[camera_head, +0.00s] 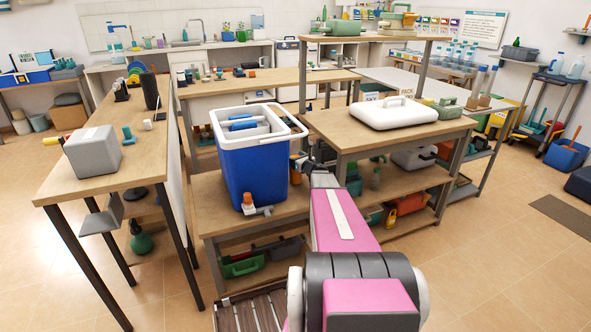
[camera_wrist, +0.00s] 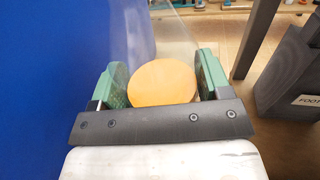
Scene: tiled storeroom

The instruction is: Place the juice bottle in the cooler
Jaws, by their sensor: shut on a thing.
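The cooler (camera_head: 252,178) is a blue box with a white rim and handle, standing open on the low wooden table. Blue and pale items show inside it. My gripper (camera_head: 301,163) is beside the cooler's right wall, below rim height. In the wrist view its green fingers (camera_wrist: 163,84) are shut on the sides of the juice bottle (camera_wrist: 161,82), whose round orange end faces the camera. The bottle's orange side also shows in the head view (camera_head: 295,171), partly hidden by the arm. The cooler's blue wall (camera_wrist: 50,70) fills the left of the wrist view.
A white lid (camera_head: 393,113) lies on the higher table to the right. An orange-topped item (camera_head: 248,202) stands in front of the cooler on the low table. A grey box (camera_head: 92,151) sits on the left table. Open tiled floor lies at the front right.

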